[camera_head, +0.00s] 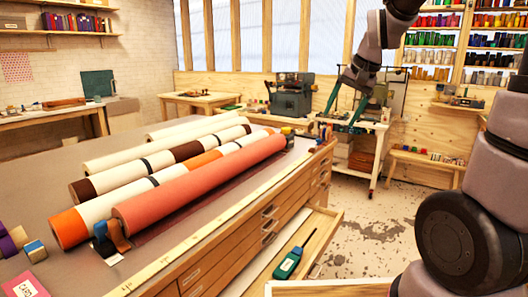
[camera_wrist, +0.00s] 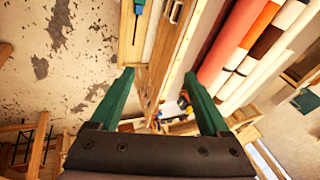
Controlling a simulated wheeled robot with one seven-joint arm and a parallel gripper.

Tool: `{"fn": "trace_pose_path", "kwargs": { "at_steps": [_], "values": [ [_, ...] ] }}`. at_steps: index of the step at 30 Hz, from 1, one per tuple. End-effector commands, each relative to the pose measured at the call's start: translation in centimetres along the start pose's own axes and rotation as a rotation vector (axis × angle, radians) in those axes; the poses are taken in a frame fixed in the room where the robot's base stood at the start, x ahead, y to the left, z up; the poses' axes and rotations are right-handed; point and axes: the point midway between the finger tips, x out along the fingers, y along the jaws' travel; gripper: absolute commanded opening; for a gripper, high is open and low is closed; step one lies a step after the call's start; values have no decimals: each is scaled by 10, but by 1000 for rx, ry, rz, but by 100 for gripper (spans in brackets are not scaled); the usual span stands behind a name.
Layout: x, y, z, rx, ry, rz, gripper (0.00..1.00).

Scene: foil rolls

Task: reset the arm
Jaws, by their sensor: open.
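My gripper (camera_head: 344,108) is raised in the air at the upper right of the head view, beyond the right side of the big table. Its two green fingers point down and stand wide apart. In the wrist view the fingers (camera_wrist: 159,78) are also spread, with nothing held between them. My arm comes down to it from the top edge of the head view, and a thicker link of mine fills the right edge.
Several foil rolls, the nearest salmon pink (camera_head: 205,187), lie on the large table (camera_head: 190,250). A drawer (camera_head: 318,222) stands open on its right side, holding a green-handled tool (camera_head: 288,262). A cart (camera_head: 358,160) and shelves (camera_head: 460,40) stand behind. The right floor (camera_head: 375,232) is clear.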

Motion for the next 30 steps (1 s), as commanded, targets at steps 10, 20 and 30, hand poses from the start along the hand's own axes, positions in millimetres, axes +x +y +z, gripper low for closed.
{"fn": "trace_pose_path", "kwargs": {
  "at_steps": [10,20,30],
  "values": [
    [-93,37,62,-75,126,-45,80],
    [-128,66,110,-128,214,-47,80],
    [-131,70,116,-134,223,-45,80]
  ]
}}
